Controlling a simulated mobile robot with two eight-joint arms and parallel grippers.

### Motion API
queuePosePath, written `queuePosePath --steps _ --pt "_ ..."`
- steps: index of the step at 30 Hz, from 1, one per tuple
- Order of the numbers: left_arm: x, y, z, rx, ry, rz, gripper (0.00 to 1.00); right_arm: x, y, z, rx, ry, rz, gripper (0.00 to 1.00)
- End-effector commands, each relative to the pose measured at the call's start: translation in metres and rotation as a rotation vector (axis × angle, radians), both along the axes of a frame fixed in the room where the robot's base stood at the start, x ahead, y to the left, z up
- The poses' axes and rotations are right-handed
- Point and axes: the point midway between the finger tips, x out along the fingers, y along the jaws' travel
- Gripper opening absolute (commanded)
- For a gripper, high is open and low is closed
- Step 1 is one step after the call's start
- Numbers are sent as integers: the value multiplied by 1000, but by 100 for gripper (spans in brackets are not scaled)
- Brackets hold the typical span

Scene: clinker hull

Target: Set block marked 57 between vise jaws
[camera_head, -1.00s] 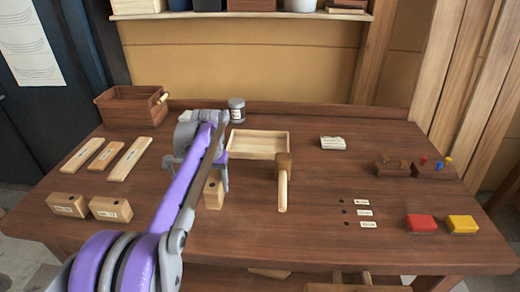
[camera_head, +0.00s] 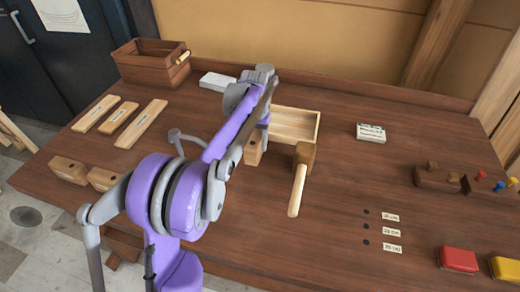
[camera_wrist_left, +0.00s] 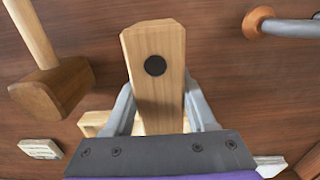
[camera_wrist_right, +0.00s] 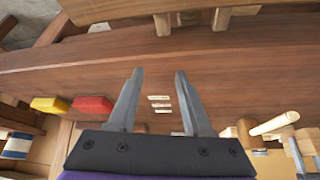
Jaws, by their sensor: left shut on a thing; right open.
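My left gripper (camera_head: 258,130) is shut on a wooden block (camera_head: 254,150) with a black dot on its end. The block (camera_wrist_left: 158,80) stands between both fingers in the left wrist view. Its number does not show, and I cannot tell how far it is off the bench. My right gripper (camera_wrist_right: 150,100) is open and empty near the front edge. A wooden bar (camera_wrist_right: 130,10) with short posts, apparently the vise's front jaw, runs beyond that edge. The head view does not show it.
A mallet (camera_head: 303,170) lies right of the held block, before a shallow tray (camera_head: 295,125). A grey metal bar (camera_head: 174,136) stands to the left. Red (camera_head: 458,259) and yellow (camera_head: 506,268) blocks lie at right.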

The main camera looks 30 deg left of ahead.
Motion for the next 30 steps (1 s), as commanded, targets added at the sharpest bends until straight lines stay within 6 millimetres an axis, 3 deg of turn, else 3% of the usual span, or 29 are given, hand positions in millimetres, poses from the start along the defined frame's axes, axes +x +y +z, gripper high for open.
queuePosePath --steps 12,23,24,28,30 --pt "1 0 -45 0 -1 0 0 0 0 -1 0 1 0 50" --pt "0 0 -50 0 0 0 0 -1 0 -3 0 3 0 50" --pt "1 0 -50 0 0 0 60 -1 0 -3 0 3 0 50" --pt "1 0 -49 0 -1 0 83 -1 0 -3 0 2 0 50" --pt "1 0 -49 0 -1 0 86 -1 0 -3 0 2 0 50"
